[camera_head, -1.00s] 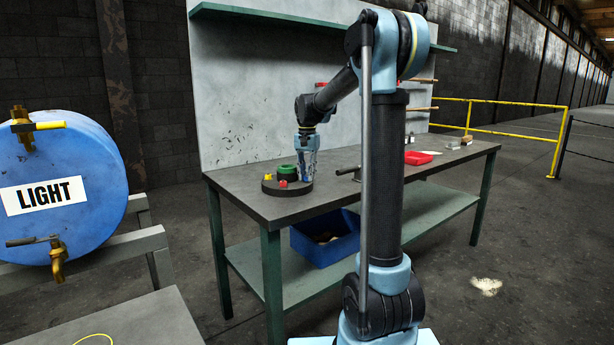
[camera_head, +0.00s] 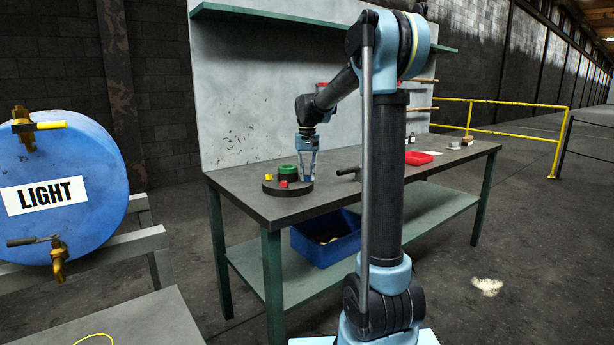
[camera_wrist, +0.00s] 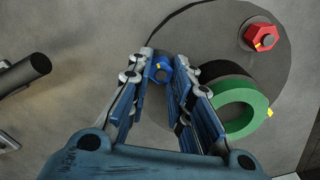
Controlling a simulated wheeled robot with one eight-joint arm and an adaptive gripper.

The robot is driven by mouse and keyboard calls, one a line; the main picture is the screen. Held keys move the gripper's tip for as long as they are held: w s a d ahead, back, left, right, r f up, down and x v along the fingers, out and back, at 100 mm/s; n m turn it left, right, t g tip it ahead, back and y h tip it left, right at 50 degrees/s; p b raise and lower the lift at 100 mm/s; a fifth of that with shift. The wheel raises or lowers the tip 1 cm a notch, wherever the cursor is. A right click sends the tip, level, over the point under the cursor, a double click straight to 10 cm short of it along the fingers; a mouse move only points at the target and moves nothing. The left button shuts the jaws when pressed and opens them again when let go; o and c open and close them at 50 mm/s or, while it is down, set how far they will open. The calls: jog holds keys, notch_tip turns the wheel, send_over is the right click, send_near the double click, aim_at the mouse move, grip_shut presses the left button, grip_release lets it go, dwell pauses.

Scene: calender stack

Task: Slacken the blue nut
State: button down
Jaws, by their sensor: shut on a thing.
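The blue nut (camera_wrist: 160,70) sits near the rim of a dark round plate (camera_wrist: 182,28) in the wrist view. My gripper (camera_wrist: 161,72) is shut on the blue nut, one finger on each side of it. In the head view my gripper (camera_head: 307,172) points down at the right side of the plate (camera_head: 300,192) on the bench, and hides most of the nut there. A red nut (camera_wrist: 261,38) with a yellow mark stands on the plate, apart from my fingers. A green ring (camera_wrist: 254,94) lies beside my right finger.
The green ring (camera_head: 287,170) and a yellow nut (camera_head: 267,177) show on the plate in the head view. A dark bar handle (camera_head: 347,172) juts from the bench right of my gripper. A red tray (camera_head: 418,158) lies farther right. A blue bin (camera_head: 325,247) sits below.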

jog(key=shift+w, duration=0.1)
jog(key=c, duration=1.4)
grip_release()
jog(key=shift+c, duration=0.2)
jog(key=shift+r, duration=3.9)
